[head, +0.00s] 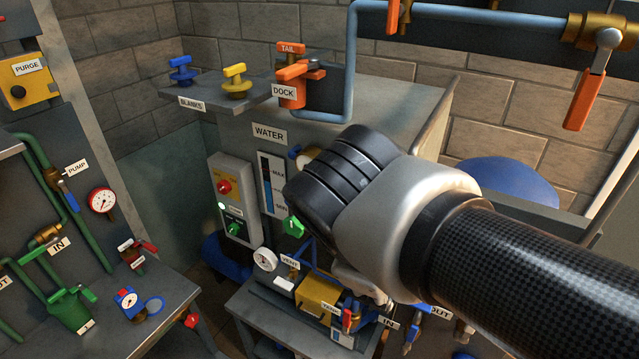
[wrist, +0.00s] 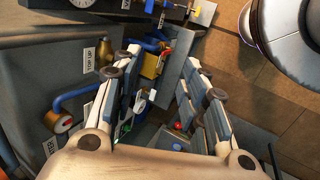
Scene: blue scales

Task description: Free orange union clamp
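An orange fitting (head: 291,92), which looks like the union clamp, sits at the end of the blue pipe beside the DOCK label in the head view. Whether the clamp is closed around the joint is too small to tell. My gripper (wrist: 164,60) is open and empty in the wrist view, its two fingers wide apart. It points down toward the low bench, apart from the orange fitting. My wrist and forearm hide most of the gripper in the head view.
A shelf (head: 210,92) with blue (head: 181,72) and yellow (head: 236,82) blanks is left of the dock. The blue pipe (head: 349,60) rises to an orange-handled valve (head: 585,98). A low bench with a yellow block (head: 317,292) is below. Green pipework stands at left.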

